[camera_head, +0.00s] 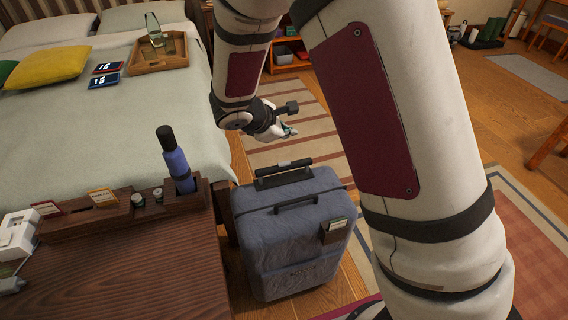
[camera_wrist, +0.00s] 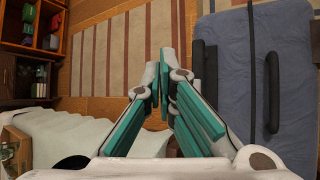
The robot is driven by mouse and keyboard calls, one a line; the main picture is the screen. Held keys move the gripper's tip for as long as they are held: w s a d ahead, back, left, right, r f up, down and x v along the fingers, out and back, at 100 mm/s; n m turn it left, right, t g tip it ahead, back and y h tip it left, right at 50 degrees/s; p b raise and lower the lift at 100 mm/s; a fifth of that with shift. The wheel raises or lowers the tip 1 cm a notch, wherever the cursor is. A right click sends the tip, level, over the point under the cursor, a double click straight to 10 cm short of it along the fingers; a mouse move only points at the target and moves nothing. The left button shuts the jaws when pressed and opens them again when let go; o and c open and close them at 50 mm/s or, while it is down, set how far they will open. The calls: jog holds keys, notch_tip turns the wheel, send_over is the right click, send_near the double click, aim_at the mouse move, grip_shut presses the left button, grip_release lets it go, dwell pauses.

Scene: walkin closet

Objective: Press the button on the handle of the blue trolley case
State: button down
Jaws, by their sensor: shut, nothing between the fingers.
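The blue trolley case (camera_head: 290,240) stands upright on the floor beside the bed. Its black pull handle (camera_head: 284,173) sits low above the top, and a lighter patch shows at its middle; I cannot make out the button clearly. A second black carry handle (camera_head: 296,204) lies nearer on the case. My gripper (camera_head: 290,132) is shut and empty, above and beyond the pull handle in the head view. In the wrist view the shut fingertips (camera_wrist: 161,72) are left of the pull handle (camera_wrist: 209,75), apart from it. The case (camera_wrist: 285,60) fills the right side there.
A wooden desk (camera_head: 130,270) with a blue bottle (camera_head: 176,160) stands left of the case. The bed (camera_head: 110,120) is behind it. A striped rug (camera_head: 285,115) lies on open floor beyond the case. My arm hides much of the right side.

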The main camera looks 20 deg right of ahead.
jog(key=b, duration=0.5)
send_over(286, 164)
notch_tip(286, 164, down, 7)
jog(key=shift+r, duration=0.2)
jog(key=shift+f+b, duration=0.6)
jog(key=shift+f, duration=0.1)
dwell(0.5)
jog(key=shift+f+b, duration=0.35)
jog(key=shift+b, duration=0.2)
jog(key=shift+f+b, duration=0.4)
jog(key=shift+b, duration=0.05)
dwell(0.5)
jog(key=shift+r, duration=0.15)
jog(key=shift+r+p, duration=0.55)
jog(key=shift+r, duration=0.15)
jog(key=shift+r+p, duration=1.8)
jog(key=shift+r, duration=0.7)
